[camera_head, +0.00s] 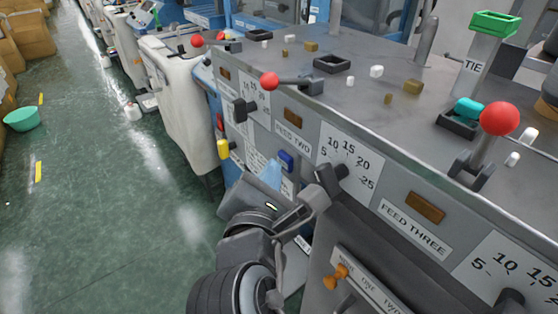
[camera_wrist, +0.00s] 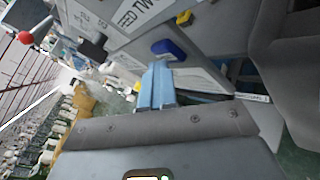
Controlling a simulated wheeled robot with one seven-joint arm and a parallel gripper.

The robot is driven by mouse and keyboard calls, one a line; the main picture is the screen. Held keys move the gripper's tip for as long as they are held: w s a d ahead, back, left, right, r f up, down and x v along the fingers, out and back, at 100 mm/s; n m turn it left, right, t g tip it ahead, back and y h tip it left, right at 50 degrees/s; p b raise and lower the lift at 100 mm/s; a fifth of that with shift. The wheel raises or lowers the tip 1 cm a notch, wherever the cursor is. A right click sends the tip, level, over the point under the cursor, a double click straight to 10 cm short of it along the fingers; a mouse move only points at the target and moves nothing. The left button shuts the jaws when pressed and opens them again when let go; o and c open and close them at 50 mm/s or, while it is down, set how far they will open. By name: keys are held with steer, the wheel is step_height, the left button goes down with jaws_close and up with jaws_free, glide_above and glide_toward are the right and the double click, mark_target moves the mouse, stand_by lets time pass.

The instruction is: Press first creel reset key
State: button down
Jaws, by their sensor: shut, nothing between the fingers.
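A blue key (camera_head: 286,160) sits on the grey front panel, below the FEED TWO label. In the wrist view a blue key (camera_wrist: 167,47) lies just beyond my fingertips. My gripper (camera_head: 272,170) is in front of this panel, a little left of and below the key. Its light-blue fingers (camera_wrist: 158,72) are shut together and empty. In the wrist view the tips overlap the key's lower edge; I cannot tell whether they touch it. No lettering naming a creel reset key is readable, and my fingers cover part of a white placard.
Dial knobs (camera_head: 331,178) and red-balled levers (camera_head: 269,81) stick out from the panel and its top. An orange switch (camera_head: 335,276) is at the lower right. A yellow handle (camera_head: 223,149) hangs further left. The green floor at left is mostly clear, with a teal bowl (camera_head: 22,119).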

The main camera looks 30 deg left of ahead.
steer(key=shift+s, duration=0.1)
steer(key=s+a, duration=0.2)
steer(key=s, duration=0.3)
steer(key=shift+s+a, duration=0.2)
steer(key=shift+s, duration=0.15)
stand_by(1.0)
steer(key=s+d+f+m+g, duration=0.1)
steer(key=d+f+m, duration=0.4)
steer(key=d, duration=0.5)
steer(key=s+d+f+m, duration=0.1)
steer(key=d+f+m, duration=0.2)
steer(key=d+f, duration=0.65)
steer(key=s+d+m+h, duration=0.1)
steer(key=s+d+m, duration=0.3)
steer(key=d, duration=0.3)
steer(key=s+d+m+h, duration=0.1)
steer(key=s+d+m, duration=0.3)
steer(key=d+m, duration=0.15)
steer(key=s+d+r+m+h, duration=0.2)
steer(key=s+d+r+m, duration=0.2)
steer(key=s+m, duration=0.3)
steer(key=s+d+r+m+h, duration=0.2)
steer(key=s+d+r+m, duration=0.2)
steer(key=s+d+m, duration=0.3)
steer(key=shift+s+d+m+t, duration=0.2)
steer(key=shift+s+m+t, duration=0.3)
steer(key=shift+m, duration=0.35)
